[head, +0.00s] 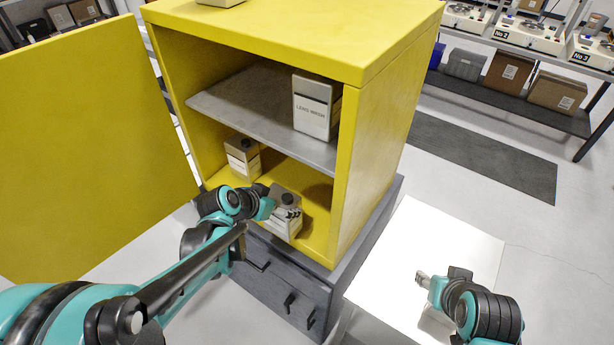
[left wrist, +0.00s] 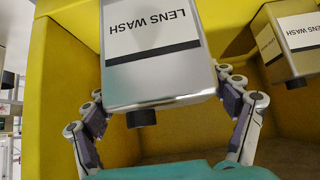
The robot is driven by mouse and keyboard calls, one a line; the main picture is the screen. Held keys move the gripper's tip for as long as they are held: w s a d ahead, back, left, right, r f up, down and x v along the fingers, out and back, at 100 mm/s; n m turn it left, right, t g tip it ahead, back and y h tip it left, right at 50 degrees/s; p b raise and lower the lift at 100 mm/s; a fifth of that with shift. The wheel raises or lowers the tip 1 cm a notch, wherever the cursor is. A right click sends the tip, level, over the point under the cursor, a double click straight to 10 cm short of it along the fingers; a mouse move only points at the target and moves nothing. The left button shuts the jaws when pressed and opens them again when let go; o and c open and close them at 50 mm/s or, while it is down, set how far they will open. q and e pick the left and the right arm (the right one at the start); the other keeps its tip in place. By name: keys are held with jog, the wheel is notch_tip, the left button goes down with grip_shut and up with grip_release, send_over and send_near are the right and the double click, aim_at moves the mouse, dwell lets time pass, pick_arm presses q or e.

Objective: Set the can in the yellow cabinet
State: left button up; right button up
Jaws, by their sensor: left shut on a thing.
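The yellow cabinet (head: 352,170) stands open, with a grey shelf inside. My left gripper (head: 283,204) is at the front of its lower compartment, shut on a metal can (head: 280,224). In the left wrist view, this can (left wrist: 155,60), labelled LENS WASH, sits between the fingers (left wrist: 165,110). I cannot tell whether its base touches the cabinet floor. A second can (head: 242,158) stands deeper in the lower compartment, to the left. It also shows in the left wrist view (left wrist: 290,40). A third can (head: 313,112) stands on the shelf. My right gripper (head: 424,280) is over a white table; its finger opening is unclear.
The cabinet door (head: 90,150) is swung wide to the left. A grey drawer base (head: 285,290) carries the cabinet. The white table (head: 455,235) stands at the right. A rack with boxes (head: 508,72) is at the back right, past a dark floor mat (head: 480,155).

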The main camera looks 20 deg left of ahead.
pick_arm(q)
jog(key=w+d+f+b, duration=0.1)
jog(key=w+d, duration=0.3)
jog(key=w, duration=0.8)
jog(key=shift+w+d+f+b, duration=0.2)
jog(key=shift+f+b, duration=0.1)
jog(key=shift+b, duration=0.45)
jog(key=shift+f, duration=0.15)
jog(key=o, duration=1.7)
jog(key=shift+s, duration=0.1)
